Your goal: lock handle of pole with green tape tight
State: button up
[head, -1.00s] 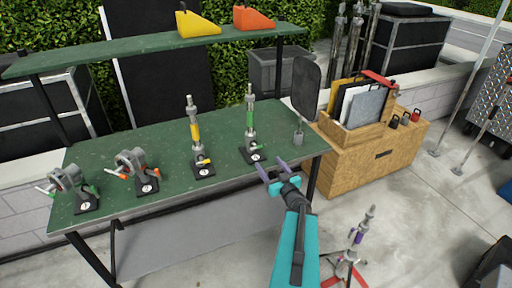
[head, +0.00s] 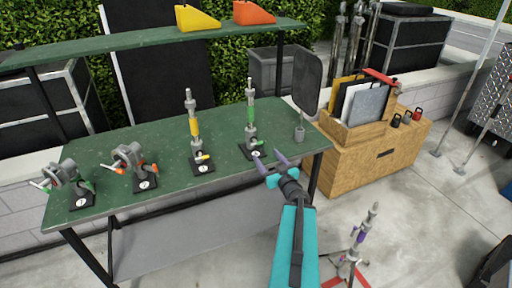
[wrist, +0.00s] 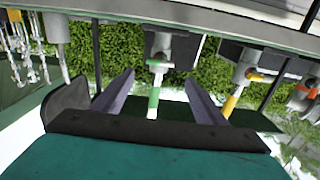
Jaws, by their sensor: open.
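The pole with green tape (head: 250,115) stands upright on a black base near the right end of the green table (head: 130,212). Its small green handle (head: 257,143) sticks out low on the pole, toward my arm. My gripper (head: 269,158) is open and empty at the table's front edge, just in front of this pole's base, apart from the handle. In the wrist view, which looks upside down, the green-taped pole (wrist: 153,103) lies between my two open fingers (wrist: 158,95), with a pale green handle (wrist: 157,64) beyond their tips.
A yellow-taped pole (head: 194,128) stands left of the green one. Two clamps, with orange (head: 130,160) and green (head: 67,180) handles, are farther left. A dark paddle (head: 307,85) rises at the right. A purple-taped stand (head: 362,236) is on the floor right of my arm.

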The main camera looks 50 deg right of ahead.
aim_at(257, 143)
jog(key=b+x, duration=0.3)
jog(key=b, duration=0.3)
jog(key=shift+w+d+f, duration=0.1)
jog(key=shift+w+f, duration=0.05)
jog(key=shift+w, duration=0.1)
jog(key=w+b, duration=0.1)
jog(key=b, duration=0.4)
jog(key=shift+w+d+f, duration=0.1)
jog(key=shift+w+d, duration=0.05)
jog(key=shift+d, duration=0.05)
jog(key=b, duration=0.3)
jog(key=w+b, duration=0.1)
jog(key=b, duration=0.2)
jog(key=shift+d, duration=0.25)
jog(key=shift+w+d+r, duration=0.15)
jog(key=shift+w+r, duration=0.05)
jog(key=shift+w, duration=0.2)
jog(key=shift+w+d+r, duration=0.15)
jog(key=shift+w+d, duration=0.05)
jog(key=shift+w, duration=0.15)
jog(key=shift+p+x, duration=0.7)
jog(key=shift+x, duration=1.2)
jog(key=shift+f, duration=0.1)
jog(key=shift+c, duration=0.5)
jog(key=c, duration=1)
jog(key=shift+o, duration=0.2)
